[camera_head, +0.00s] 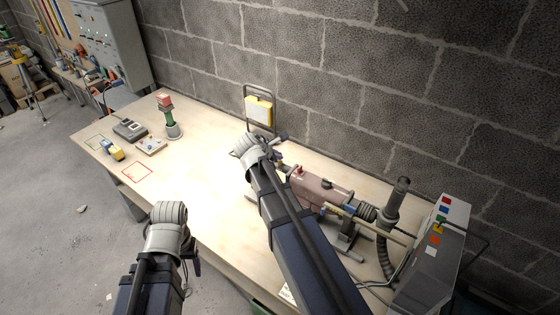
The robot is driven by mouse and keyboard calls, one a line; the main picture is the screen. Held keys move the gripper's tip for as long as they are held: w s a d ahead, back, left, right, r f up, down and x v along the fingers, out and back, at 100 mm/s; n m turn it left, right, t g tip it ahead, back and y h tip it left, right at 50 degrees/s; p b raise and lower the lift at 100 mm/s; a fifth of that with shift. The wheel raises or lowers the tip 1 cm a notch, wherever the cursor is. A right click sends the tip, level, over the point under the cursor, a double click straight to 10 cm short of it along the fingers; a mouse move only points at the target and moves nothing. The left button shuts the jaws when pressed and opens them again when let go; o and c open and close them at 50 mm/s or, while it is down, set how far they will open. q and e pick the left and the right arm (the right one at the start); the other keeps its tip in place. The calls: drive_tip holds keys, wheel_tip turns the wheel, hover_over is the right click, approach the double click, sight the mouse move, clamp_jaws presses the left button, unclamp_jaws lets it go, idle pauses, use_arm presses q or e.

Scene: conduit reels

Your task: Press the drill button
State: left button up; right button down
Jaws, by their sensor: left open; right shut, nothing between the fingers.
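The drill (322,194), a brownish-pink machine on a stand, lies on the right half of the table. A small red button (299,171) shows on top near its left end. My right gripper (281,138) is shut and empty, just beyond and left of the button, apart from it in the picture. My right arm crosses in front of the drill's left part and hides some of it. My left gripper (191,264) is open and empty, low at the table's front edge, partly hidden by its own wrist.
A grey control box (434,262) with coloured buttons stands at the right. A yellow floodlight (258,110) stands by the wall. A green post with a red block (165,101), a grey box (130,130) and a yellow-blue object (113,150) are at the left. The table's middle is clear.

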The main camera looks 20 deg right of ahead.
sight(278, 167)
wheel_tip(278, 167, up, 6)
drive_tip(key=p, duration=0.6)
